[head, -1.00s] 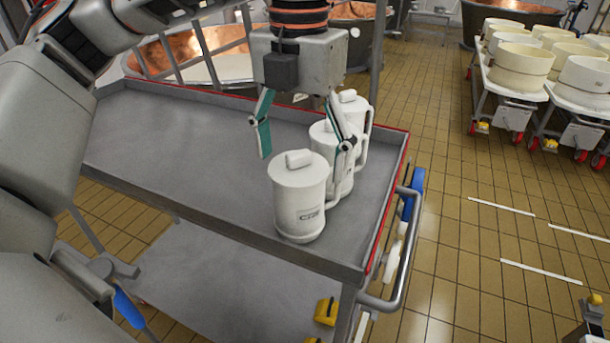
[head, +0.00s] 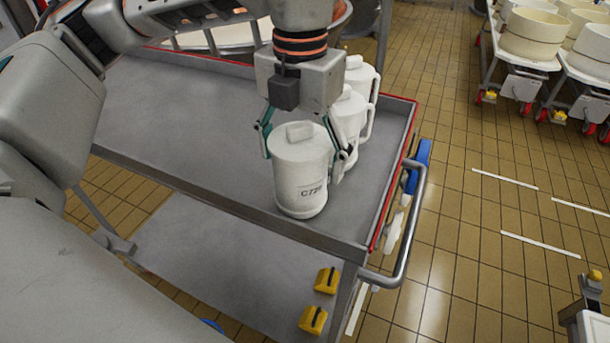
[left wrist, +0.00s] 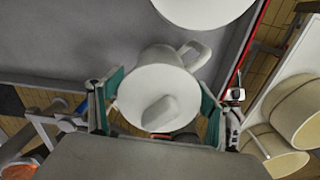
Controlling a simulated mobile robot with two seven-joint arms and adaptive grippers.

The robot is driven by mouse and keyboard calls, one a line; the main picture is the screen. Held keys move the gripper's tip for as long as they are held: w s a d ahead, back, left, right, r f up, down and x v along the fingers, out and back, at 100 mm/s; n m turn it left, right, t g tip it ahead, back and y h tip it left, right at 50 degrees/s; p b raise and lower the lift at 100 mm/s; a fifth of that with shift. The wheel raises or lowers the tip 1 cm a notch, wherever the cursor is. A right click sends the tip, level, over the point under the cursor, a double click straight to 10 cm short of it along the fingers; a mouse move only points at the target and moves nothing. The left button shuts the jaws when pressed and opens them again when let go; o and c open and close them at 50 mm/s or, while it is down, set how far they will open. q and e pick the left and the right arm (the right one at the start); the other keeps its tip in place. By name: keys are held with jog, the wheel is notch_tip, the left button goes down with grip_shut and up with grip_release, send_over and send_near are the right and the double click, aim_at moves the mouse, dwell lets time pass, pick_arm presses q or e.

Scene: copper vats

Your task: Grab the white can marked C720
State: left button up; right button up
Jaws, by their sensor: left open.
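The white can marked C720 (head: 301,180) stands upright on the grey cart top near its front right corner. It has a lid with a block-shaped knob. My left gripper (head: 302,148) is open, with one green-padded finger on each side of this can. My right gripper is not in view.
The cart top (head: 180,105) is bare to the left and has a raised red-edged rim at the right. A push handle (head: 408,240) sticks out there. Yellow blocks (head: 326,280) lie below. Racks with cream tubs (head: 532,35) stand at the upper right; tiled floor lies between.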

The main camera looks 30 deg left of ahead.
pick_arm(q)
jog(key=shift+f, duration=0.1)
jog(key=c, duration=1.1)
jog(key=shift+c, duration=0.2)
